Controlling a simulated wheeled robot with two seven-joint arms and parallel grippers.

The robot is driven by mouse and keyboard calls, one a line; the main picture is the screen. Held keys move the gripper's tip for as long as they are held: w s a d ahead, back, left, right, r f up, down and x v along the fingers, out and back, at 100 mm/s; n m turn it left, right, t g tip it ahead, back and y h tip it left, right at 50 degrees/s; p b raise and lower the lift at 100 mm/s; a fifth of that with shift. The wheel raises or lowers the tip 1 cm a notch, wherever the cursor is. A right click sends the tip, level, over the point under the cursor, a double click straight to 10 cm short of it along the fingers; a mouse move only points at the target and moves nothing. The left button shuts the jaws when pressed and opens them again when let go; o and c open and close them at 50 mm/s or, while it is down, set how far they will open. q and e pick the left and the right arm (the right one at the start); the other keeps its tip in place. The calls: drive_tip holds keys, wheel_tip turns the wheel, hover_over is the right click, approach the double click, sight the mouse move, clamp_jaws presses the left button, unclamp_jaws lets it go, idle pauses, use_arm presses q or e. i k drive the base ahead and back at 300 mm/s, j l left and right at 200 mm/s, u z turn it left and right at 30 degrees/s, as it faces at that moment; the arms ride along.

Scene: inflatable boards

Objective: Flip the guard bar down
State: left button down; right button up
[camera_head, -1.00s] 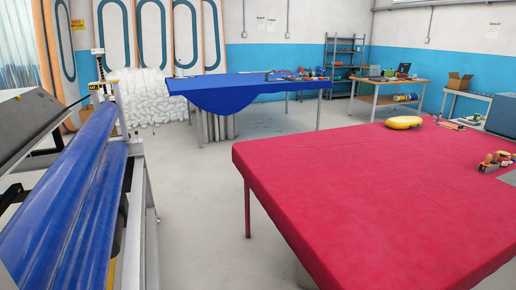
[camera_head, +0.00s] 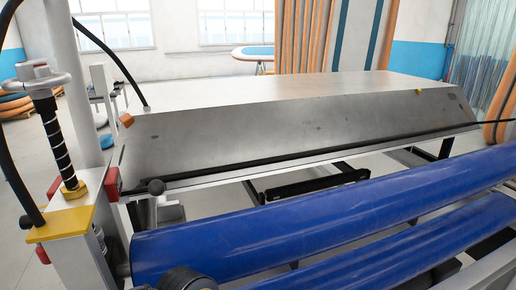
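The roller machine fills the view. Two long blue rollers (camera_head: 330,214) lie across its front, one above and behind the other. Behind them is a sloped grey metal panel (camera_head: 300,120). A thin dark bar (camera_head: 320,155) runs along the panel's lower edge; I cannot tell for sure whether this is the guard bar. Neither of my grippers is in view.
At left, a yellow-topped end post (camera_head: 70,215) carries a threaded rod with a spring (camera_head: 57,140). Orange and white boards (camera_head: 330,35) stand behind, near windows. Pale floor shows beyond the machine at left.

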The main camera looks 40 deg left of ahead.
sight(156, 187)
drive_tip(key=i+l+u, duration=0.9)
drive_tip(key=l, duration=0.2)
drive_tip(key=k+j, duration=0.1)
drive_tip(key=l, duration=0.1)
